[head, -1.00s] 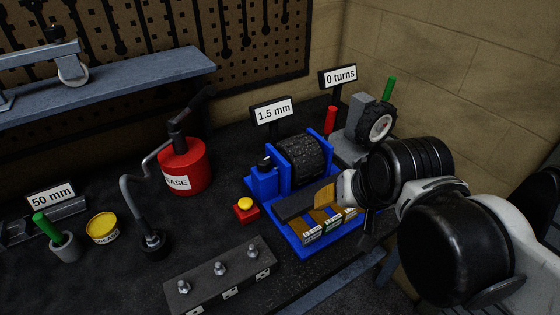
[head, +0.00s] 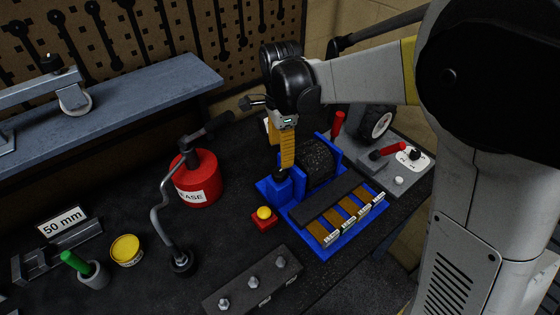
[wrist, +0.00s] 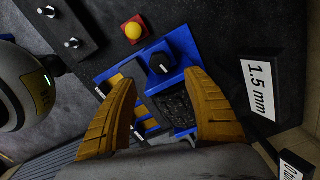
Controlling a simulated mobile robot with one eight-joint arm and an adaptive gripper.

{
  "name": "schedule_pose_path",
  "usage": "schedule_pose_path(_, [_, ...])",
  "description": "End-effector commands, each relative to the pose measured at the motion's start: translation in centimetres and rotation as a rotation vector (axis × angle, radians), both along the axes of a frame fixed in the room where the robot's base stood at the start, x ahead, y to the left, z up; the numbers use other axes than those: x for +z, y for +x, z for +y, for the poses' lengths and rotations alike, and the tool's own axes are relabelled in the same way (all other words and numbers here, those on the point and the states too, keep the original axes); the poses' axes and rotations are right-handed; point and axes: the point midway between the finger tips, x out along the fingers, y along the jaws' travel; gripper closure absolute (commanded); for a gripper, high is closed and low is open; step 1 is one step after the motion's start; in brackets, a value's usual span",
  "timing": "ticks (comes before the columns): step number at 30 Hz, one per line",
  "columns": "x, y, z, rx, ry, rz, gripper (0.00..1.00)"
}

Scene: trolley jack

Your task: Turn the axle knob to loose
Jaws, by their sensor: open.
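A black knob (wrist: 160,62) with a white mark stands on the blue frame (wrist: 182,45) that carries a black ribbed drum (wrist: 172,105). In the head view this knob (head: 282,174) is just below my fingertips. Another small dark knob (head: 414,154) sits on a white dial plate at the right, by the wheel (head: 380,124). No lettering on either knob is readable, so I cannot tell which is the axle knob. My gripper (wrist: 161,78) is open, its orange fingers on either side of the blue frame's knob in the wrist view, with no contact visible.
A red grease can (head: 197,178) with a raised handle is farther left. A grey block with studs (head: 253,284) lies in front. The 1.5 mm sign (wrist: 260,88) stands close to my right finger.

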Motion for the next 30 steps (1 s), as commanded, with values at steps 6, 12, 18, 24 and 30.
schedule_pose_path(6, [-4.8,0.0,0.0,0.001,0.0,-0.001,0.4])
schedule_pose_path(12, [-7.8,0.1,0.0,0.002,0.001,-0.002,0.4])
schedule_pose_path(18, [-8.8,0.0,0.0,0.002,0.001,-0.002,0.4])
schedule_pose_path(24, [-8.8,0.0,0.0,0.002,0.001,-0.002,0.4])
schedule_pose_path(30, [-8.8,0.0,0.0,0.002,0.001,-0.002,0.91])
